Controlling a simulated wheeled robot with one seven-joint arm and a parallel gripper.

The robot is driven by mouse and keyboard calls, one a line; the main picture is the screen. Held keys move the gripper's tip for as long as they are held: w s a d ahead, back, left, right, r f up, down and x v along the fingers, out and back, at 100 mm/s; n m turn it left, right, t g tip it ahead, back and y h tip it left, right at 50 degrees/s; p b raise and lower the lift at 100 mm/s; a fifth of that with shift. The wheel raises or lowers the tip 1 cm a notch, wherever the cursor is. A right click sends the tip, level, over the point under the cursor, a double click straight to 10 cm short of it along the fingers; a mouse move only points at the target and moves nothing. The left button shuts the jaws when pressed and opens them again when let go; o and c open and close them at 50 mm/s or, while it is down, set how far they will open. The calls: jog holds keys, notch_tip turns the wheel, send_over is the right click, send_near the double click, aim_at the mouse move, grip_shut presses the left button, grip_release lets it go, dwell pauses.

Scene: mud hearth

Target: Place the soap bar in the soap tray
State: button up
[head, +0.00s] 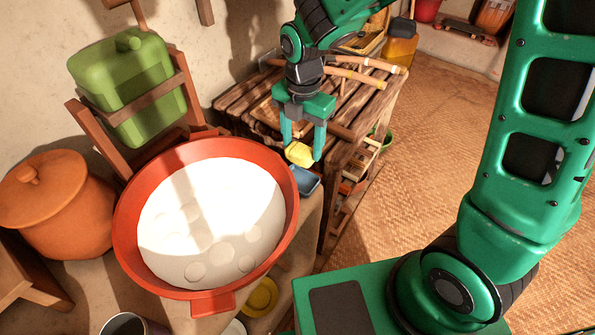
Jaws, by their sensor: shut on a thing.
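My gripper (304,146) points down with its two green fingers on either side of a yellow soap bar (299,154) and is shut on it. The small blue soap tray (306,181) sits just below and slightly right of the bar, close to the rim of the red bowl. The bar overlaps the tray's far edge in the picture; I cannot tell how much height lies between them. Part of the tray is hidden behind the bar and the bowl rim.
A large red bowl (122,232) with white contents stands left of the tray. A slatted wooden table (232,104) with sticks is behind the gripper. A yellow dish (262,297) lies in front.

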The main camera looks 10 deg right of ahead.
notch_tip(320, 180, down, 10)
jog(key=shift+a+r, duration=0.1)
jog(key=shift+r, duration=0.15)
dwell(0.4)
jog(key=o, duration=1.1)
jog(key=shift+f, duration=0.1)
notch_tip(320, 180, up, 12)
jog(key=shift+r, duration=0.15)
